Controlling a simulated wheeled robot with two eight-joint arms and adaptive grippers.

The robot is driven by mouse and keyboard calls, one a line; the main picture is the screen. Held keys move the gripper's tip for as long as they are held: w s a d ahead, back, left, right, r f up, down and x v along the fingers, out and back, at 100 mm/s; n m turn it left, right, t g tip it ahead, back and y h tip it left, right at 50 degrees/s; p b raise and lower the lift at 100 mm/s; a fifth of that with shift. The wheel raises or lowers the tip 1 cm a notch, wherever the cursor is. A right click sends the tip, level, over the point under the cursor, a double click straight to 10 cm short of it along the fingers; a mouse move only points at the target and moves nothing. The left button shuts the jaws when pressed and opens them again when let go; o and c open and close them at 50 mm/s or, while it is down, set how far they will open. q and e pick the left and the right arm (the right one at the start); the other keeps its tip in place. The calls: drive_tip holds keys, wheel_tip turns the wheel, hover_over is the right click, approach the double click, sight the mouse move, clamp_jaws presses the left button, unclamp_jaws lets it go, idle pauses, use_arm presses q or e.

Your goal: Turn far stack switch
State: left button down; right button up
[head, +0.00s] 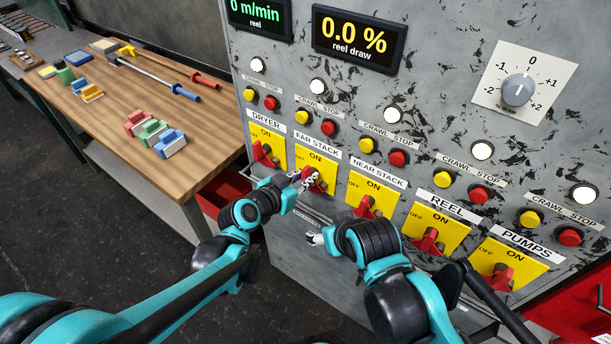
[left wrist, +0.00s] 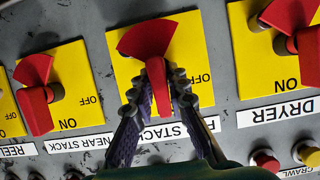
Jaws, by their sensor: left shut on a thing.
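The far stack switch (head: 316,187) is a red rotary handle on a yellow ON/OFF plate under the FAR STACK label, between the dryer and near stack switches. My left gripper (head: 306,178) is at this switch. In the left wrist view, which shows the panel upside down, its fingers (left wrist: 160,98) sit on both sides of the red handle (left wrist: 157,78) and are shut on it. The gripper covers the ON side of the plate there. My right gripper (head: 315,239) hangs in front of the panel below the switch row; its finger opening is too small to tell.
The dryer switch (head: 264,153) is just left and the near stack switch (head: 365,206) just right of the left gripper. Reel (head: 428,242) and pumps switches (head: 499,276) lie further right. A wooden bench (head: 188,110) with tools stands at left.

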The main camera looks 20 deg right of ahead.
idle(0.4)
use_arm(q)
drive_tip(key=c, duration=1.5)
unclamp_jaws()
drive_tip(key=shift+s+a, duration=0.1)
drive_tip(key=v, duration=1.1)
drive_tip(key=shift+s+a+r, duration=0.2)
drive_tip(key=shift+r, duration=0.05)
drive_tip(key=s+a+f+n+y, duration=0.2)
drive_tip(key=s+a+n+y, duration=0.1)
drive_tip(key=a, duration=0.5)
drive_tip(key=s+a+f+n+g+y, duration=0.1)
drive_tip(key=s+a+f+n+y, duration=0.1)
drive_tip(key=a, duration=0.7)
drive_tip(key=s+a+f+n+y, duration=0.2)
drive_tip(key=s+a+n+y, duration=0.2)
drive_tip(key=a, duration=0.5)
drive_tip(key=shift+s+a+n+y, duration=0.1)
drive_tip(key=shift+n+y, duration=0.6)
drive_tip(key=shift+y, duration=0.2)
